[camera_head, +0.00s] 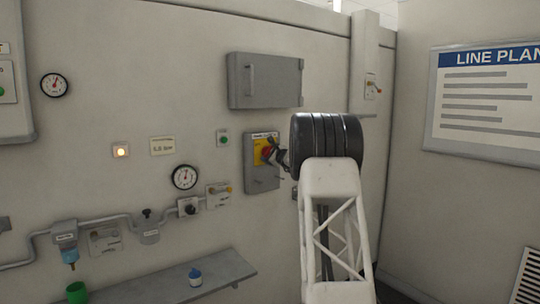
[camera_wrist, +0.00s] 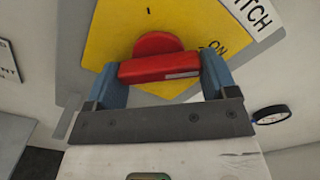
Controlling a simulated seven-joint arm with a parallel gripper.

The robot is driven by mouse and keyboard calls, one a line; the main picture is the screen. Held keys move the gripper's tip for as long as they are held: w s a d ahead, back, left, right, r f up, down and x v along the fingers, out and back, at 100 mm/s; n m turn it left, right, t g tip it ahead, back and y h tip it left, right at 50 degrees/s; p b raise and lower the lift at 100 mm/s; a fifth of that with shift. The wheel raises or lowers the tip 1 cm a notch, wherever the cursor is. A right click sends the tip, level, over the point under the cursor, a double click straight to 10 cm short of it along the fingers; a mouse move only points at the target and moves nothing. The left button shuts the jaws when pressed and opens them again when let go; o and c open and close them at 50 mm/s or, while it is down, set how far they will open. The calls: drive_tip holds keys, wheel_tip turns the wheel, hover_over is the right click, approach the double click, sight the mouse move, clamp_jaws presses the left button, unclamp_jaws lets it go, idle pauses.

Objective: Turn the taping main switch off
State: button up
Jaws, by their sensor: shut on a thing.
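The main switch is a red rotary handle (camera_head: 266,152) on a yellow plate (camera_head: 258,160), mounted on a grey box (camera_head: 262,181) on the wall. My gripper (camera_head: 279,156) is at the handle, coming from the right in the head view. In the wrist view the red handle (camera_wrist: 160,66) lies crosswise between my two blue fingers (camera_wrist: 160,72), and the gripper is shut on it. An "ON" mark (camera_wrist: 217,47) shows on the plate near the right finger. Part of a label reading "ITCH" (camera_wrist: 256,15) shows above. Any "OFF" mark is not visible.
A grey cabinet (camera_head: 265,81) hangs above the switch. A green button (camera_head: 223,138), a gauge (camera_head: 185,177) and valves on piping (camera_head: 118,220) are to the left. A shelf (camera_head: 225,270) juts out below. A line plan board (camera_head: 485,100) hangs on the right wall.

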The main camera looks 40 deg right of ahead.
drive_tip(key=shift+n, duration=0.4)
drive_tip(key=n, duration=0.3)
drive_tip(key=shift+r, duration=0.15)
drive_tip(key=n, duration=0.4)
drive_tip(key=shift+r+n, duration=0.1)
drive_tip(key=shift+n, duration=0.3)
drive_tip(key=n, duration=0.4)
drive_tip(key=shift+r+n, duration=0.1)
drive_tip(key=shift+n, duration=0.2)
drive_tip(key=n, duration=0.4)
drive_tip(key=shift+n, duration=0.4)
drive_tip(key=o, duration=0.8)
drive_tip(key=shift+o, duration=0.2)
